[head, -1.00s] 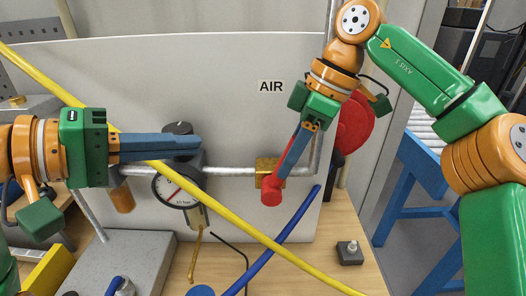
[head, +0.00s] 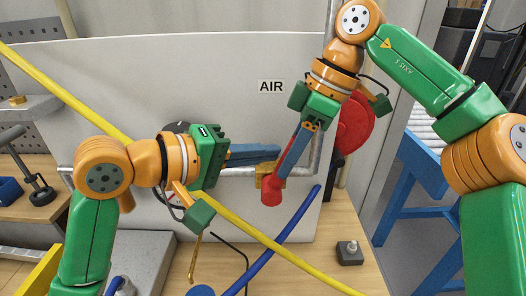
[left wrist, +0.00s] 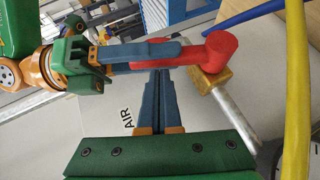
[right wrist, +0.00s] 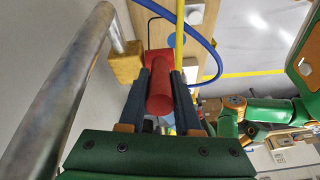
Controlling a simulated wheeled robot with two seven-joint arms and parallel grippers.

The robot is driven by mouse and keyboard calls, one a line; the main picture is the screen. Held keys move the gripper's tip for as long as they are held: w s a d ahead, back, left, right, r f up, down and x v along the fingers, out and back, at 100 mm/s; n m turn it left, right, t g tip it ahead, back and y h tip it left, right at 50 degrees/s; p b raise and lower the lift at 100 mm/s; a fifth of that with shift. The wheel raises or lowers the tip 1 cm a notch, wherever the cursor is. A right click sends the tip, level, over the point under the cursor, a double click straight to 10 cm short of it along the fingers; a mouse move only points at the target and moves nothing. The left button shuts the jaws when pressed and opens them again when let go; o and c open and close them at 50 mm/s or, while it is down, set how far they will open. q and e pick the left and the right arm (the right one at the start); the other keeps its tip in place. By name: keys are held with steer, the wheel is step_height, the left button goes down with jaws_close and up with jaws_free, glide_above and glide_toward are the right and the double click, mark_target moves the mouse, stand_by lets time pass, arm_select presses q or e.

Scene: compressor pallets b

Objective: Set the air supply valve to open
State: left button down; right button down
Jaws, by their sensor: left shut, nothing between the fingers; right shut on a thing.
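The air supply valve has a brass body (head: 262,181) on a horizontal metal pipe, below the AIR label (head: 271,87) on the grey panel. Its red handle (head: 271,195) slants up and right from the body. My right gripper (head: 290,160) is shut on this handle; in the right wrist view the handle (right wrist: 160,95) lies between the two fingers. My left gripper (head: 277,152) is shut and empty, its tips pointing right, close to the valve. In the left wrist view its tips (left wrist: 160,73) are near the handle (left wrist: 207,53); I cannot tell whether they touch.
A yellow hose (head: 255,230) crosses diagonally in front of the panel, passing my left arm. A blue hose (head: 290,225) rises below the valve. A red disc (head: 355,122) stands behind my right gripper. A dark block (head: 349,253) sits on the wooden bench.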

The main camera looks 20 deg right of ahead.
steer(key=shift+f, duration=0.15)
arm_select(q)
steer(key=shift+s+d, duration=0.25)
steer(key=shift+d, duration=0.1)
steer(key=shift+f+y, duration=0.2)
steer(key=shift+y, duration=0.1)
arm_select(e)
steer(key=shift+a, duration=0.4)
arm_select(q)
steer(key=shift+d, duration=0.1)
arm_select(e)
steer(key=c, duration=0.8)
jaws_free()
steer(key=shift+o, duration=1)
steer(key=shift+d, duration=0.2)
arm_select(q)
steer(key=shift+d, duration=0.1)
arm_select(e)
steer(key=shift+d, duration=0.1)
